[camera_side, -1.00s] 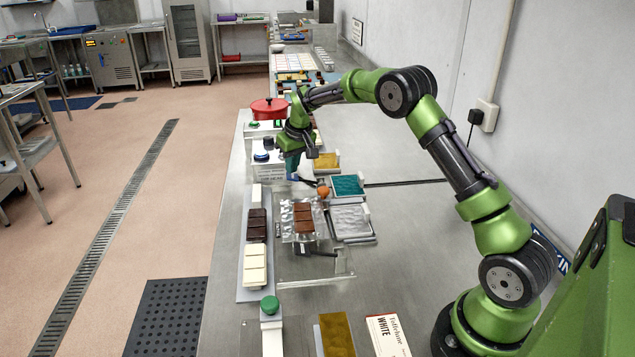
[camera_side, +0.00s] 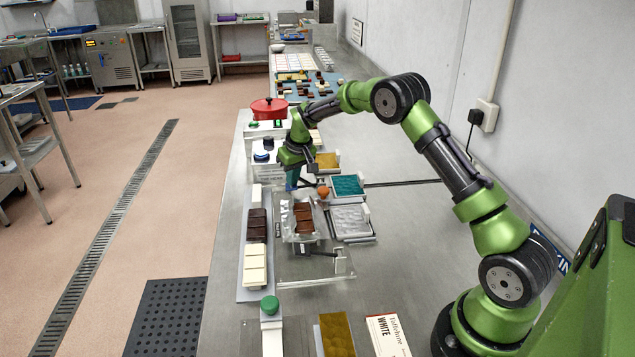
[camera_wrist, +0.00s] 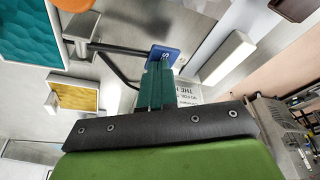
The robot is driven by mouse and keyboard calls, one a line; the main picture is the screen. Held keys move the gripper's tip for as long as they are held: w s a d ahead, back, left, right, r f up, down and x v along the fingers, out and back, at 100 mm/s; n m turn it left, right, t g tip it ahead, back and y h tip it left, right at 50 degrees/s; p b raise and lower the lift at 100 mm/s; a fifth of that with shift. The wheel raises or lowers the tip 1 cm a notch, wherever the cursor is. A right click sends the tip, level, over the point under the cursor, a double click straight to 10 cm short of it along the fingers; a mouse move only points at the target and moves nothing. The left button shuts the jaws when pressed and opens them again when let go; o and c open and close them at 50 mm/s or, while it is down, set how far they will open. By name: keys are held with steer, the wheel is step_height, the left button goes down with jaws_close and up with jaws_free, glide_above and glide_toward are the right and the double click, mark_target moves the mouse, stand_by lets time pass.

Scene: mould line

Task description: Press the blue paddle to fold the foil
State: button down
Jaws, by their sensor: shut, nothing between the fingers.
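The blue paddle (camera_wrist: 164,58) is at the end of a dark arm in the wrist view. My gripper (camera_wrist: 158,84) has its teal fingers together, with their tips right at the paddle; I cannot tell for sure whether they touch. In the side view my gripper (camera_side: 292,182) points down at the far end of the folding station and mostly hides the paddle. The silver foil (camera_side: 285,216) lies on the station with a brown chocolate bar (camera_side: 303,214) on it. Foil stands crumpled along the bar's left side. The foil is out of the wrist view.
A teal tray (camera_side: 347,185), a gold tray (camera_side: 326,160) and a silver foil tray (camera_side: 351,220) stand to the right. Dark bars (camera_side: 257,224) and a white bar (camera_side: 255,262) lie on the left strip. A red pan (camera_side: 269,108) and blue button (camera_side: 261,156) are beyond.

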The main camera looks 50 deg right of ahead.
steer(key=shift+s+f, duration=0.1)
steer(key=shift+f, duration=0.6)
step_height(320, 180, up, 10)
steer(key=shift+r, duration=0.15)
stand_by(1.0)
steer(key=s+a+r+t+y, duration=0.1)
steer(key=s+a+r, duration=0.2)
steer(key=s+a, duration=0.3)
steer(key=s+a+r+t+y, duration=0.1)
steer(key=s+a+r, duration=0.3)
steer(key=s, duration=1.2)
steer(key=s+a+r+m+t, duration=0.1)
steer(key=s+a+r+t, duration=0.1)
steer(key=s+a, duration=0.7)
steer(key=s+r, duration=0.1)
steer(key=s, duration=0.2)
steer(key=shift+a+r+y, duration=0.3)
steer(key=shift+r+y, duration=0.1)
